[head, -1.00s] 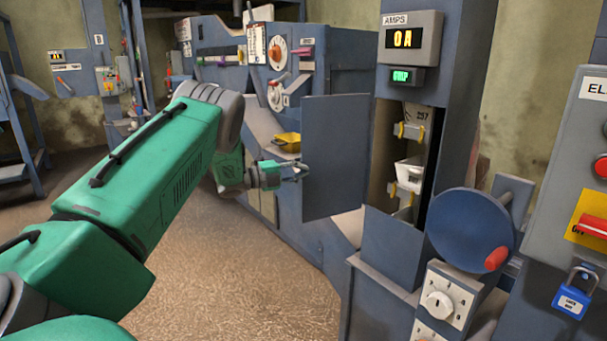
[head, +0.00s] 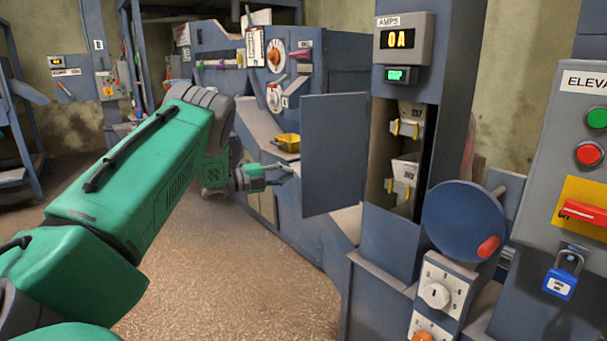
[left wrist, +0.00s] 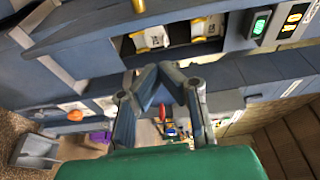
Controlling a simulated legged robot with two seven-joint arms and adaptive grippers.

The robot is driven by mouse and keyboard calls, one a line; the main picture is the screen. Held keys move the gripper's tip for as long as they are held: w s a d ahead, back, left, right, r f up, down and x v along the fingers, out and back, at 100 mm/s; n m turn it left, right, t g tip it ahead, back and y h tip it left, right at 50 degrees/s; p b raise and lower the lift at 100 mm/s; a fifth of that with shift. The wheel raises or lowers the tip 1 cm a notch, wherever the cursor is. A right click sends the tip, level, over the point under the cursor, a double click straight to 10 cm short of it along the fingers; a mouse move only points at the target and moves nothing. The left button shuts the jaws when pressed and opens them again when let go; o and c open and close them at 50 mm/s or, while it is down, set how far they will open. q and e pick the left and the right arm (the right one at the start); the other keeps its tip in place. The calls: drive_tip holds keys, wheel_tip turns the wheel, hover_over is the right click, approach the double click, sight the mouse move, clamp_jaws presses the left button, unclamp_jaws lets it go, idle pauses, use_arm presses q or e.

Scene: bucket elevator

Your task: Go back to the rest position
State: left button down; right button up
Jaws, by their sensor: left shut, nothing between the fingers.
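My left arm reaches in from the left of the head view, and its gripper (head: 283,172) hangs in the air just left of the open grey door (head: 335,150) of the elevator casing. The same gripper shows in the left wrist view (left wrist: 158,72) with its fingertips together and nothing held between them. My right gripper is not in view.
The elevator casing's opening shows white buckets (head: 407,172). A blue disc with a red knob (head: 465,222) and a control panel with a blue padlock (head: 560,284) stand at right. A yellow scoop (head: 287,142) lies behind the gripper. The brown floor is open.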

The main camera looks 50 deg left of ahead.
use_arm(q)
drive_tip(key=s+a, duration=0.3)
drive_tip(key=a, duration=0.1)
drive_tip(key=w+d+f+n+g+y, duration=0.2)
drive_tip(key=w+d+f+n+y, duration=0.15)
drive_tip(key=d+f+n, duration=0.8)
drive_tip(key=s+d+f+n+g+y, duration=0.1)
drive_tip(key=s+d+f+n+g, duration=0.1)
drive_tip(key=s+d+f, duration=0.35)
drive_tip(key=s+d+f+n+g+y, duration=0.1)
drive_tip(key=s+d+f+n+g, duration=0.15)
drive_tip(key=d+f, duration=0.6)
drive_tip(key=s+d+f+n+g, duration=0.2)
drive_tip(key=s+d+f, duration=0.1)
drive_tip(key=s+d, duration=0.35)
drive_tip(key=s+d+f+n+g, duration=0.1)
drive_tip(key=s+d+f+g, duration=0.3)
drive_tip(key=s, duration=0.4)
drive_tip(key=s+d+n+g, duration=0.1)
drive_tip(key=s+d+g, duration=0.1)
drive_tip(key=s, duration=0.6)
drive_tip(key=s+d+n+g, duration=0.1)
drive_tip(key=s+d, duration=0.3)
drive_tip(key=s, duration=0.5)
drive_tip(key=shift+d+f+g+y, duration=0.15)
drive_tip(key=shift+d+g+y, duration=0.05)
drive_tip(key=shift+g+y, duration=0.2)
